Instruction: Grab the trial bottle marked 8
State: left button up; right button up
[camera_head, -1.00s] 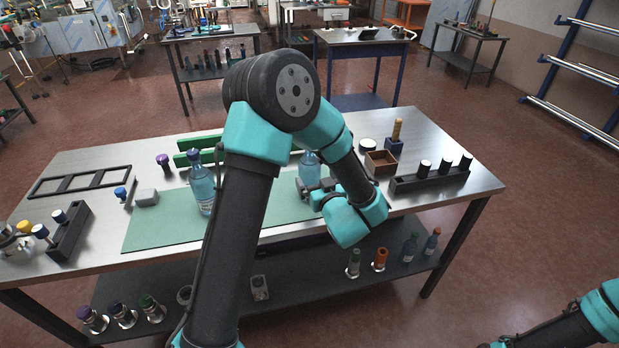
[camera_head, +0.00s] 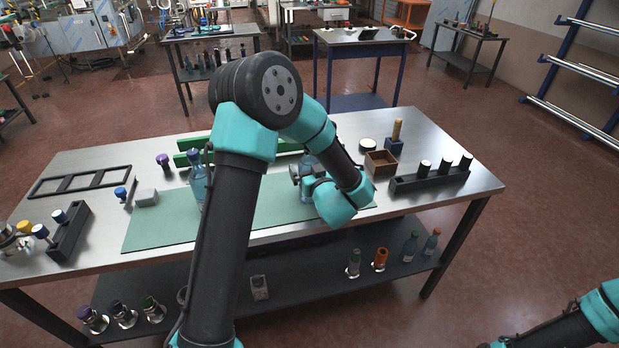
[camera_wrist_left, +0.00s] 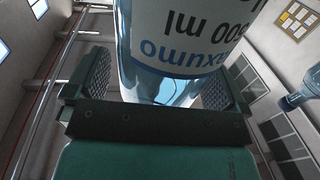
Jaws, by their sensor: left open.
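A blue-tinted clear bottle (camera_head: 309,160) stands on the green mat (camera_head: 160,229), mostly hidden behind my left arm and gripper. My left gripper (camera_head: 300,173) is at this bottle, jaws open. In the left wrist view the bottle (camera_wrist_left: 180,45) fills the space between the two ridged fingers (camera_wrist_left: 155,82), with printed text reading partly "00 ml". A gap shows beside at least the right finger. A similar bottle (camera_head: 198,180) stands farther left on the mat, and a bottle (camera_wrist_left: 302,98) shows at the right edge of the wrist view. No number 8 is readable.
A grey block (camera_head: 146,197) and another rack (camera_head: 68,232) are at left. Green bars (camera_head: 195,158) lie behind the mat.

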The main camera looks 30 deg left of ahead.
dwell(0.4)
pick_arm(q)
jog(key=c, duration=1.4)
jog(key=shift+r, duration=0.75)
jog(key=shift+c, duration=0.2)
notch_tip(320, 180, up, 2)
jog(key=shift+r, duration=0.1)
jog(key=s+d+r, duration=0.1)
jog(key=s+d, duration=0.7)
jog(key=s, duration=0.5)
jog(key=shift+s+d+r, duration=0.15)
jog(key=shift+s+d, duration=0.05)
jog(key=shift+s, duration=0.15)
